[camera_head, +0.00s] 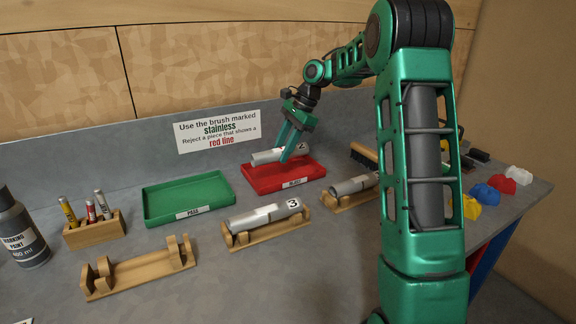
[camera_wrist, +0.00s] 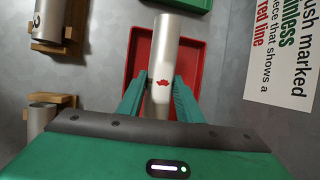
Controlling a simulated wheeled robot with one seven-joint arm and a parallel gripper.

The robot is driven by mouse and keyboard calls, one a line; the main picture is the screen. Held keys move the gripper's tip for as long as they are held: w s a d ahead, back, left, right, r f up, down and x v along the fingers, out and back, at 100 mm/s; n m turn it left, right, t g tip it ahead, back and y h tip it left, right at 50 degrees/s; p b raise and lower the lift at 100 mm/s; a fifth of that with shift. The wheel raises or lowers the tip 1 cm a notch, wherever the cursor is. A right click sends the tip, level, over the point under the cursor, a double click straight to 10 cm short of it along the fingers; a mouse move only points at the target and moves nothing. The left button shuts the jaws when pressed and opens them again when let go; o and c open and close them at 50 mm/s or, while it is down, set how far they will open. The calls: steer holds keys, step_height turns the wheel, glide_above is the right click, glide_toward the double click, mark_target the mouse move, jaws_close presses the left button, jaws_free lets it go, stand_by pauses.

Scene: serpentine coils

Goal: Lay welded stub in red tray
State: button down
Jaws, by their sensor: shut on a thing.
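My gripper (camera_head: 284,152) is shut on a grey metal stub (camera_head: 264,157) marked 2, which lies across its fingers over the red tray (camera_head: 262,186). The tray has a label on its front that seems to read REJECT. In the wrist view my gripper (camera_wrist: 160,90) has one finger on each side of the stub (camera_wrist: 170,45), and a red mark shows on the stub's surface. The red tray (camera_wrist: 129,75) lies beneath it there. I cannot tell whether the stub touches the tray floor. No other stub shows in the red tray.
A green tray (camera_head: 189,221) labelled PASS stands empty left of the red one. Wooden cradles hold stub 3 (camera_head: 262,217) and another stub (camera_head: 352,186); the left cradle (camera_head: 138,270) is empty. A brush (camera_head: 363,155) lies to the right. A sign (camera_head: 217,131) stands behind.

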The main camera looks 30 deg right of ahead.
steer(key=shift+s+d+f, duration=0.1)
steer(key=shift+d+f, duration=0.3)
steer(key=shift+d, duration=0.2)
steer(key=shift+s+d+f, duration=0.1)
steer(key=shift+d+f, duration=0.25)
steer(key=shift+d, duration=0.25)
steer(key=shift+f, duration=2)
steer(key=shift+f, duration=0.6)
steer(key=c, duration=1.3)
jaws_free()
steer(key=shift+o, duration=0.2)
steer(key=shift+r, duration=0.15)
steer(key=shift+r, duration=0.35)
steer(key=v, duration=1.2)
